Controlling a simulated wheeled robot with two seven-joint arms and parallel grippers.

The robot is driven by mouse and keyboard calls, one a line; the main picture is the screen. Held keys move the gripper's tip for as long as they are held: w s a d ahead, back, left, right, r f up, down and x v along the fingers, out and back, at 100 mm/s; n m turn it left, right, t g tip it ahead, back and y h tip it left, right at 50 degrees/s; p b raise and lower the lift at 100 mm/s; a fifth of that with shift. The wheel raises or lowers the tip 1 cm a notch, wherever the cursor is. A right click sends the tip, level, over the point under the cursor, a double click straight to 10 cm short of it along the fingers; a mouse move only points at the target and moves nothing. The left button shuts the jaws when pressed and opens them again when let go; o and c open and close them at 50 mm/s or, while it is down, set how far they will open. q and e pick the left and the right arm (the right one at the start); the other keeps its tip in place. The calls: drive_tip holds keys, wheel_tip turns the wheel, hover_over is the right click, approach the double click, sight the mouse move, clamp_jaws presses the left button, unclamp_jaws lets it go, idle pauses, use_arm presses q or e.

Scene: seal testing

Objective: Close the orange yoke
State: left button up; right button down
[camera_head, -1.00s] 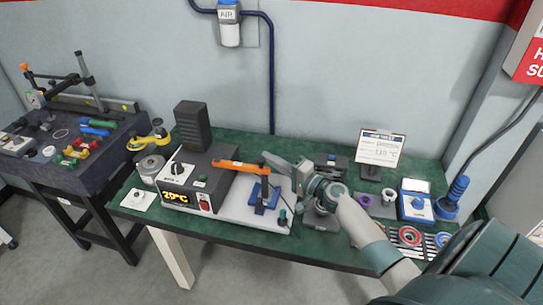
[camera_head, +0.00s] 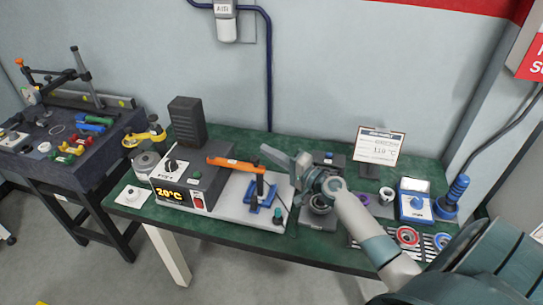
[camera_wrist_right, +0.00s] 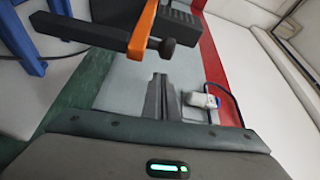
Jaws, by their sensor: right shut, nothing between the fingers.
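The orange yoke (camera_head: 236,163) is a bar with a dark handle-like end, standing raised above a light plate (camera_head: 236,205). It runs left toward the black heater box from a post over a blue base (camera_head: 262,195). In the right wrist view part of the orange yoke (camera_wrist_right: 143,28) crosses the top, with a dark knob beside it. My right gripper (camera_head: 268,151) is shut and empty, just right of and behind the yoke's right end, apart from it. Its fingertips (camera_wrist_right: 160,82) point forward in the wrist view. My left gripper is not in view.
The black box (camera_head: 190,180) reads 20 °C. A sign (camera_head: 379,147) reads 110 °C. A dark fixture (camera_head: 318,213) stands under my right wrist. A blue stand (camera_head: 452,195) and a boxed part (camera_head: 414,205) are at the right. A side table (camera_head: 75,165) with tools is at the left.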

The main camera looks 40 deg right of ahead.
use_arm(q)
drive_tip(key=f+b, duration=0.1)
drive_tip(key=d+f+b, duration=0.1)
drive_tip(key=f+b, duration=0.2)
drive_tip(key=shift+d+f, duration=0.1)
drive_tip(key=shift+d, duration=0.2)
use_arm(e)
drive_tip(key=d+v, duration=0.1)
drive_tip(key=v, duration=0.8)
drive_tip(key=shift+s, duration=0.3)
drive_tip(key=shift+r, duration=0.15)
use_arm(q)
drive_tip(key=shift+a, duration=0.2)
